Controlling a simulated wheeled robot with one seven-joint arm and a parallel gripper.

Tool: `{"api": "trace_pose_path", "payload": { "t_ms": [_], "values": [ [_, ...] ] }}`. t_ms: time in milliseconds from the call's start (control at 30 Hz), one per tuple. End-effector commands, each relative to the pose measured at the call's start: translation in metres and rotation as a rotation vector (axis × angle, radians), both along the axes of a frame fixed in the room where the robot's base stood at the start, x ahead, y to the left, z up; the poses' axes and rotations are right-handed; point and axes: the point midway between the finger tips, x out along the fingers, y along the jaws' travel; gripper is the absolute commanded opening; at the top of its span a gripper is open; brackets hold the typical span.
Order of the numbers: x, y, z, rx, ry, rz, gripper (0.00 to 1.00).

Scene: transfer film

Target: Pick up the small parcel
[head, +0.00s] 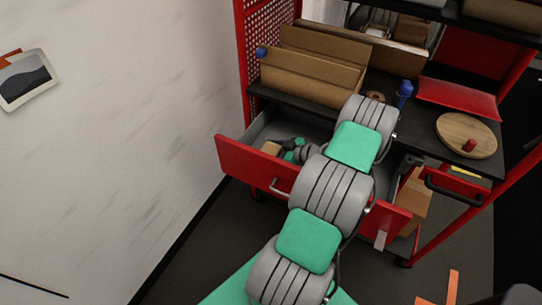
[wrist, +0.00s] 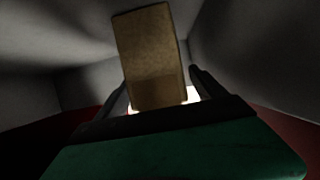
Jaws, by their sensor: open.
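The small parcel (wrist: 148,50) is a brown cardboard box in the wrist view, standing between the two dark fingers of my gripper (wrist: 158,82). The fingers are open, with a gap visible on the right side of the parcel; I cannot tell whether the left finger touches it. In the head view the parcel (head: 271,148) shows as a small tan patch inside the open red drawer (head: 250,163), just left of my green and grey gripper (head: 284,151). My arm hides much of the drawer.
The drawer's grey walls (wrist: 235,60) surround my gripper closely. A white wall (head: 130,150) stands at left.

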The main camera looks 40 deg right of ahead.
Motion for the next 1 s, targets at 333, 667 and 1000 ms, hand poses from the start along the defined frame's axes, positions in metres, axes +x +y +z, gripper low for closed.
{"api": "trace_pose_path", "payload": {
  "t_ms": [333, 667, 1000],
  "values": [
    [0.0145, 0.0042, -0.0052, -0.002, -0.001, -0.001, 0.79],
    [0.0142, 0.0042, -0.0051, -0.002, -0.001, 0.000, 0.52],
    [0.0141, 0.0043, -0.0049, -0.001, 0.000, -0.001, 0.24]
  ]
}}
